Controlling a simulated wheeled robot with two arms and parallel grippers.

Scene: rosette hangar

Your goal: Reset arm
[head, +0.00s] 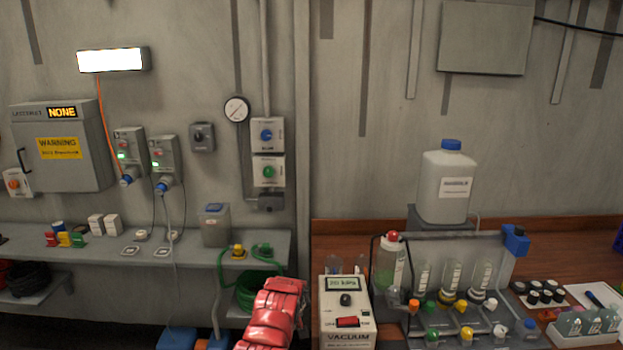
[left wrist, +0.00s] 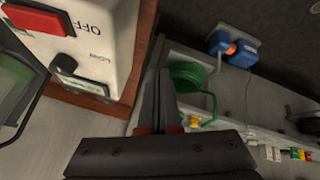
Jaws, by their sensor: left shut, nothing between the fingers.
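My left gripper (left wrist: 161,82) shows in the left wrist view with its two dark fingers together and nothing between them. It is in the open space between the white vacuum box (left wrist: 90,45) and the grey shelf (left wrist: 215,98), and I see no contact with either. In the head view, my red left arm (head: 274,315) rises at the bottom centre, just left of the vacuum box (head: 346,314). The gripper itself cannot be made out there. My right gripper is in neither view.
A grey shelf (head: 100,246) on the left carries a grey canister (head: 215,226).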

